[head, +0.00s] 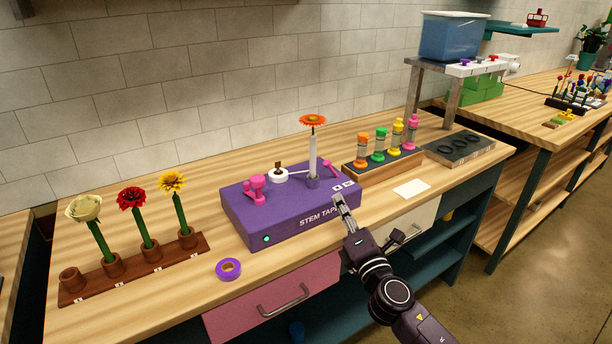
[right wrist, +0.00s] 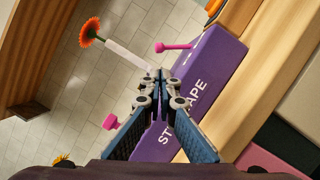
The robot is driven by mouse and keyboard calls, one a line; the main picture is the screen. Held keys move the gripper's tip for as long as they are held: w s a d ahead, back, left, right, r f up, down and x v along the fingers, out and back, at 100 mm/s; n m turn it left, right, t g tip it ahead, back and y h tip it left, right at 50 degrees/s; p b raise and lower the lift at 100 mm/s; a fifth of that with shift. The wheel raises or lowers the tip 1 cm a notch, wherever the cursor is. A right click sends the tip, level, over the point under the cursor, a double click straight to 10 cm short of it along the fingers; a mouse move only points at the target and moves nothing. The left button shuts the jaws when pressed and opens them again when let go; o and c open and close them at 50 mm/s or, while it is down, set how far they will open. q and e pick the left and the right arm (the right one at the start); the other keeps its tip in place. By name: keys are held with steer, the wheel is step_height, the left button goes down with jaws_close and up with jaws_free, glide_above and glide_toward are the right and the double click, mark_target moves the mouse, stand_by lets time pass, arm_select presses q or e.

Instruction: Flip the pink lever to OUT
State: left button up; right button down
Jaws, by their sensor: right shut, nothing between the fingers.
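The purple stem taper box (head: 285,221) sits on the wooden counter. A pink lever (head: 328,169) with a round knob is at its right end, tilted to the left; it also shows in the right wrist view (right wrist: 175,46). Two small white labels on the box top near it are too small to read. My right gripper (head: 341,201) is shut and empty, over the box's front right edge, apart from the lever. In the right wrist view its fingertips (right wrist: 161,75) meet below the lever. My left gripper is not in view.
An orange flower (head: 313,120) stands in a white tube on the box, behind my right gripper. A pink knobbed part (head: 257,188) is at the box's left. A purple tape roll (head: 229,269) and a white card (head: 411,188) lie nearby. Colored bottles stand in a rack (head: 382,166) at right.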

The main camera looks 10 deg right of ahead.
mark_target(332, 170)
steer(key=shift+s+r, duration=0.1)
steer(key=shift+r, duration=0.1)
steer(key=shift+w, duration=0.2)
steer(key=w, duration=0.3)
steer(key=w+r, duration=0.1)
steer(key=w, duration=0.5)
steer(key=shift+w+a+r, duration=0.2)
steer(key=shift+w+a, duration=0.1)
steer(key=shift+a, duration=0.05)
steer(key=shift+p, duration=0.3)
steer(key=shift+d+r+m+p, duration=0.15)
steer(key=shift+r+m+p, duration=0.1)
steer(key=shift+m+p, duration=0.25)
steer(key=shift+r+p, duration=0.1)
steer(key=shift+p, duration=0.2)
